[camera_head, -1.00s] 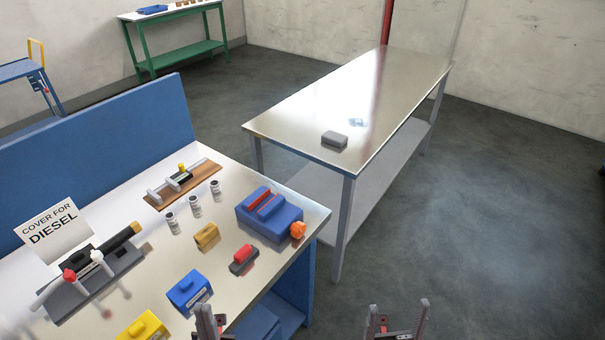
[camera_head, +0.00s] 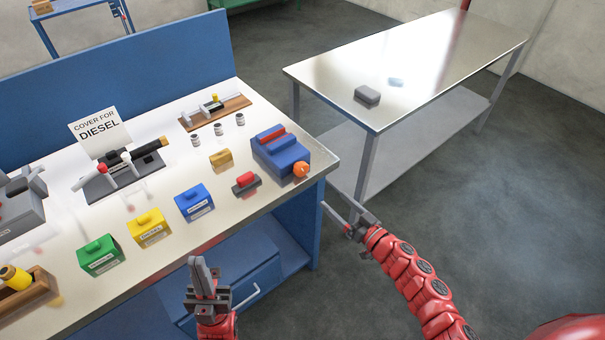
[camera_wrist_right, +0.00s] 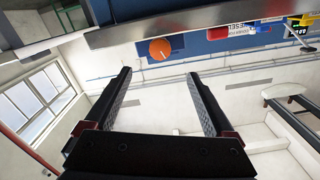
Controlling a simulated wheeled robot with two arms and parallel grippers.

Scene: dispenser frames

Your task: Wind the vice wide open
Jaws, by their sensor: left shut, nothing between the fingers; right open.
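The vice is a blue block (camera_head: 283,153) with red jaw strips on top, at the right front corner of the workbench. Its orange round handle (camera_head: 301,170) faces the bench's right front edge. How far apart the jaws are is hard to tell. My right gripper (camera_head: 335,205) is open and empty, off the bench edge, to the right of and lower than the orange handle. In the right wrist view the orange handle (camera_wrist_right: 160,49) shows ahead, between and beyond the open fingers (camera_wrist_right: 159,76). My left gripper (camera_head: 201,264) is shut and empty in front of the bench.
The white bench top (camera_head: 160,200) also holds blue (camera_head: 194,203), yellow (camera_head: 149,229) and green (camera_head: 100,256) boxes and a red-and-grey item (camera_head: 246,183) left of the vice. A metal table (camera_head: 410,70) stands behind on the right. Floor is free between them.

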